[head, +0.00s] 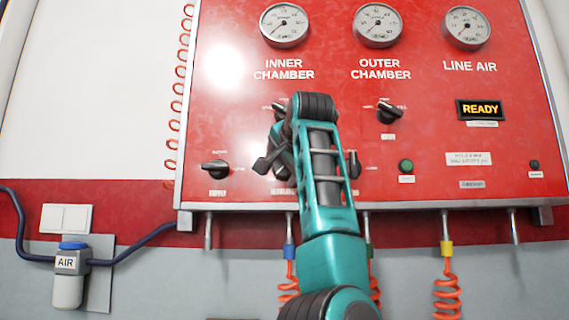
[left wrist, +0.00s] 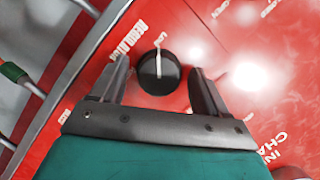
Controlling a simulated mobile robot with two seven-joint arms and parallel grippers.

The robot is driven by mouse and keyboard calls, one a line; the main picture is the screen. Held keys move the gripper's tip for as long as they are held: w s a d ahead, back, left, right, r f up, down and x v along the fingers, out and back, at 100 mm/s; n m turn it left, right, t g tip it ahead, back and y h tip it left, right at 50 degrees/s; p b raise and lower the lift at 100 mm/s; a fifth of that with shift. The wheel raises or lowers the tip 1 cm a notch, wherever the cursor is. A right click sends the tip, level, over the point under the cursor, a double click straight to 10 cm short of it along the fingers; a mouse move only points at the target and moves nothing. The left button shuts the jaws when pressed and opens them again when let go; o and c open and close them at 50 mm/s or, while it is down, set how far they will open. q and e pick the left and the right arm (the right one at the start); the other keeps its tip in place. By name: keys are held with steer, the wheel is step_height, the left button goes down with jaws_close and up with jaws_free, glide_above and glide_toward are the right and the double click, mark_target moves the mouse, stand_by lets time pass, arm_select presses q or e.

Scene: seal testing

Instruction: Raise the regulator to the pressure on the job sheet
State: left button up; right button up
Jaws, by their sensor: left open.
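The regulator knob (left wrist: 158,73) is round and black with a white pointer line, on the red panel in the left wrist view. My left gripper (left wrist: 160,68) is open, with one finger on each side of the knob; I cannot tell whether either touches it. In the head view my left gripper (head: 272,160) is in front of the panel and hides most of the regulator. The line air gauge (head: 468,27) is at the upper right; its reading is too small to tell. A white printed label (head: 468,158) is on the right, its text not clearly legible. My right gripper is not in view.
Inner chamber (head: 285,25) and outer chamber (head: 378,25) gauges are above. A black supply knob (head: 215,168) is to the left, a selector knob (head: 389,113) and green button (head: 405,166) to the right. A display (head: 480,109) reads READY. Orange coiled hoses (head: 447,285) hang below.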

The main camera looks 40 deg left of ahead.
arm_select(q)
steer(key=c, duration=1)
steer(key=shift+c, duration=0.2)
